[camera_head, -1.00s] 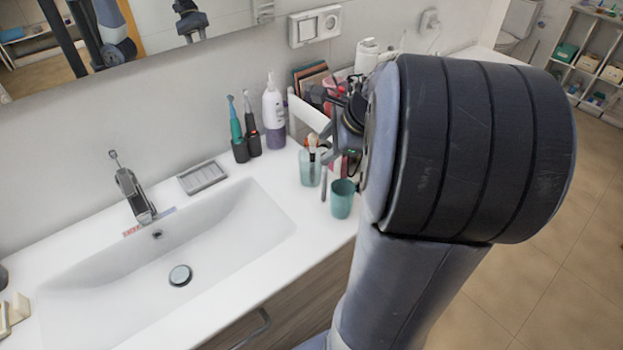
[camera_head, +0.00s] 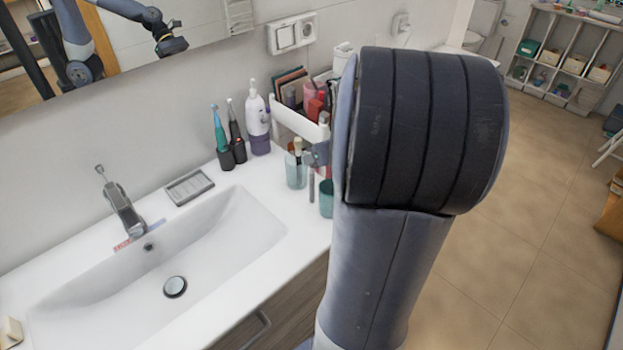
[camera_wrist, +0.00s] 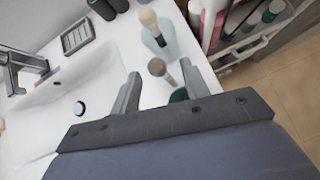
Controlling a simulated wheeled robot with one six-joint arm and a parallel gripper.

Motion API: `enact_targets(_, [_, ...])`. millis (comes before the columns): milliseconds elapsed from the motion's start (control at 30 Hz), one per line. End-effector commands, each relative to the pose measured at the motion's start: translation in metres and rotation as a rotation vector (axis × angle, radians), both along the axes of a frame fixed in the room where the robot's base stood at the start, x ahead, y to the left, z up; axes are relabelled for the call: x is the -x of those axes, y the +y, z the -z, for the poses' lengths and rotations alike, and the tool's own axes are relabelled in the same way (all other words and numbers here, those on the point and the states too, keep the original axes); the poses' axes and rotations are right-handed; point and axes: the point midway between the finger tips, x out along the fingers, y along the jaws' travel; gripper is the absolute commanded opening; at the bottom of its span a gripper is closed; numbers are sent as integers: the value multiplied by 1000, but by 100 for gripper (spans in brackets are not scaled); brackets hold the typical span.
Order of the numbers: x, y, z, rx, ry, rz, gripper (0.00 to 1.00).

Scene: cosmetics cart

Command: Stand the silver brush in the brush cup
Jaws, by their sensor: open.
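The silver brush (camera_head: 311,186) appears upright on the white counter, between a clear teal cup and a solid teal cup. In the wrist view its brownish bristle head (camera_wrist: 157,67) faces the camera. The clear teal cup (camera_head: 297,178), also in the wrist view (camera_wrist: 163,48), holds a brush with pale bristles (camera_wrist: 148,17). The solid teal cup (camera_head: 327,199) is partly hidden by my arm; a little shows in the wrist view (camera_wrist: 178,96).
A white organizer (camera_head: 297,124) with cosmetics stands behind the cups. Two electric toothbrushes (camera_head: 222,140) and a pump bottle (camera_head: 256,120) stand along the wall. The sink (camera_head: 215,235) and soap dish (camera_head: 189,187) are at left.

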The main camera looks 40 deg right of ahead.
Motion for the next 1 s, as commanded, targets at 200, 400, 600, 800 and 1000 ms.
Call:
enact_targets(200, [-18,4,12,-2,3,-4,44])
enact_targets(400, [-37,5,29,-1,2,-2,44])
enact_targets(600, [-42,4,33,1,0,0,44])
enact_targets(800, [-42,4,33,1,0,0,39])
enact_targets(1000, [-42,4,33,1,0,-1,22])
